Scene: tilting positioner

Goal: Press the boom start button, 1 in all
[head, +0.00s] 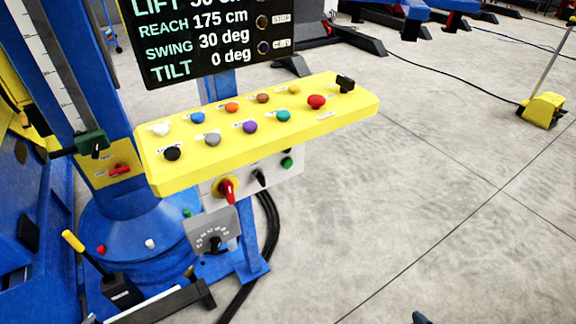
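A yellow control panel (345,108) stands at centre left with two rows of coloured buttons. The back row has white (159,129), blue (197,118), orange (232,107), brown (263,98) and yellow (294,90) buttons. A green button (287,162) sits on the grey box below. The labels are too small to read, so I cannot tell which is boom start. Neither gripper can be made out.
A display (200,45) above the panel reads reach 175 cm, swing 30 deg, tilt 0 deg. Below the panel are a red rotary switch (227,191) and a dial box (213,238). Blue machinery fills the left. The floor (420,200) to the right is mostly clear.

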